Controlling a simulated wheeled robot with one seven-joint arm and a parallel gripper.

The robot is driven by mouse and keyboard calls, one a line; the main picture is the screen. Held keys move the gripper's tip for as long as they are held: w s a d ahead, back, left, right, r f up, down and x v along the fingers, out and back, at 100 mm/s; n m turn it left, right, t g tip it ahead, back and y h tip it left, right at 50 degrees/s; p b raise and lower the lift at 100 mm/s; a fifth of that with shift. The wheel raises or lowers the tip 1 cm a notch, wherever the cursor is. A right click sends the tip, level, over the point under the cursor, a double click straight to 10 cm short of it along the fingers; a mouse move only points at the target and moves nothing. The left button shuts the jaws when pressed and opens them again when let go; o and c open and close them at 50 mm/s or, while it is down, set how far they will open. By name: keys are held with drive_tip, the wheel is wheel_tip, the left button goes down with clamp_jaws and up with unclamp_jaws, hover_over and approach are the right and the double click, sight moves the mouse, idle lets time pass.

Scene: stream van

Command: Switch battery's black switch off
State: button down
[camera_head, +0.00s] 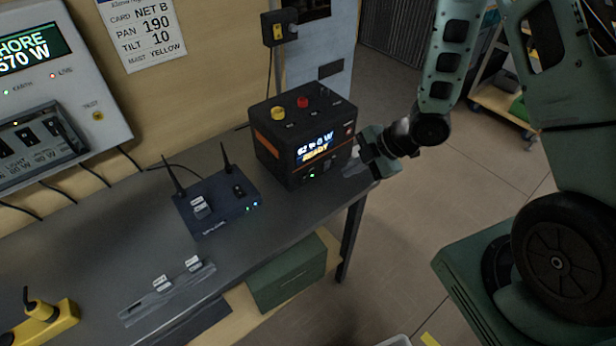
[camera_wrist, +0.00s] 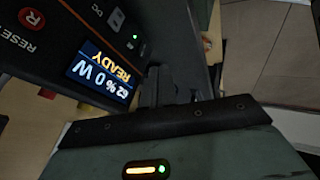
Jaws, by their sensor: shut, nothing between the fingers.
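The battery (camera_head: 272,148) is a black box with orange trim on the bench, with yellow and red knobs on top. Its lit display (camera_head: 315,145) shows "READY" and 0 W; it also shows in the wrist view (camera_wrist: 100,72). A small switch labelled DC (camera_wrist: 116,19) sits beside a green light (camera_wrist: 135,37) on the battery's front; in the head view the front controls (camera_head: 325,166) are small and dark. My gripper (camera_head: 365,155) is shut and empty, close to the battery's right front edge. Its fingers (camera_wrist: 168,88) show in the wrist view; contact cannot be told.
A blue router (camera_head: 215,205) with two antennas stands left of the battery. A switch strip (camera_head: 165,290) and a yellow object (camera_head: 45,322) lie nearer the front. A wall panel (camera_head: 60,75) is at left. A green box (camera_head: 290,275) sits below the bench.

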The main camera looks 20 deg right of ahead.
drive_tip(key=shift+s+y, duration=0.3)
drive_tip(key=shift+a+f, duration=0.1)
drive_tip(key=shift+f, duration=0.05)
drive_tip(key=p, duration=0.2)
approach(302, 184)
drive_tip(key=s+f, duration=0.2)
drive_tip(key=f, duration=0.1)
drive_tip(key=shift+s+a+f, duration=0.3)
drive_tip(key=shift+s+a, duration=0.05)
drive_tip(key=shift+s, duration=0.05)
drive_tip(key=shift+w+a+p, duration=0.25)
drive_tip(key=shift+w+p, duration=0.2)
drive_tip(key=shift+w, duration=0.1)
drive_tip(key=shift+w+a+p, duration=0.25)
drive_tip(key=shift+w+p, duration=0.2)
drive_tip(key=shift+w, duration=0.15)
drive_tip(key=shift+w+a+p, duration=0.3)
drive_tip(key=shift+w, duration=0.6)
drive_tip(key=shift+w, duration=0.1)
